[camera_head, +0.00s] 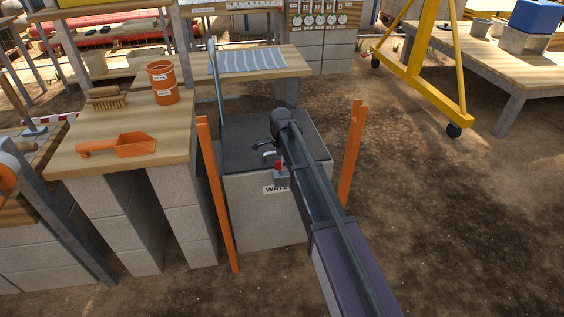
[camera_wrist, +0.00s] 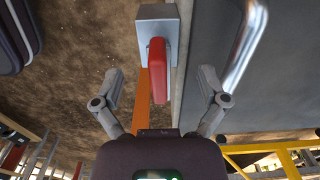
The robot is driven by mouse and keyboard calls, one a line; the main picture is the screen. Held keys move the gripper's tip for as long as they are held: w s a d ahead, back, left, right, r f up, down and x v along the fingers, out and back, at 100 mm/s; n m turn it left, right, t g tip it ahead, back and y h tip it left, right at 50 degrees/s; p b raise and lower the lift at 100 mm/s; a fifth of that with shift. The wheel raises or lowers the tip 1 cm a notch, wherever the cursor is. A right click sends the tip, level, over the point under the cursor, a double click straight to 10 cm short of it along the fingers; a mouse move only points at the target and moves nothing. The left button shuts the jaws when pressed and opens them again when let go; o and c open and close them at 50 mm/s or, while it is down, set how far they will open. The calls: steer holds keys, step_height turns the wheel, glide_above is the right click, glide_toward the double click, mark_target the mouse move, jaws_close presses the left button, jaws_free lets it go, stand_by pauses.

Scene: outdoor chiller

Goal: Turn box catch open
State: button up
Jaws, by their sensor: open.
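The box (camera_head: 262,215) is a pale grey block with a dark lid (camera_head: 240,132) and a partly covered label starting "WATE". Its red catch (camera_head: 279,166) sits on a grey mount (camera_head: 281,178) on the front, partly hidden by my arm. In the wrist view the red catch (camera_wrist: 157,70) points from its metal mount (camera_wrist: 156,28) toward my gripper. My gripper (camera_wrist: 162,72) is open, with one finger on each side of the catch and visible gaps to both. In the head view my gripper (camera_head: 266,148) is over the lid's front edge.
Orange posts (camera_head: 216,195) (camera_head: 351,155) stand left and right of the box. A silver handle (camera_wrist: 247,45) rises from the lid. A wooden bench (camera_head: 75,158) on the left holds an orange scoop (camera_head: 135,146), bucket and brush. Bare ground lies to the right.

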step_height(320, 180, up, 7)
steer(key=p, duration=0.7)
stand_by(0.3)
stand_by(0.4)
steer(key=s+d+n, duration=1.5)
steer(key=s+d, duration=0.8)
steer(key=s, duration=0.4)
step_height(320, 180, up, 24)
steer(key=w+p, duration=0.1)
steer(key=p, duration=2.2)
steer(key=shift+d+f+p, duration=0.15)
steer(key=shift+p, duration=0.2)
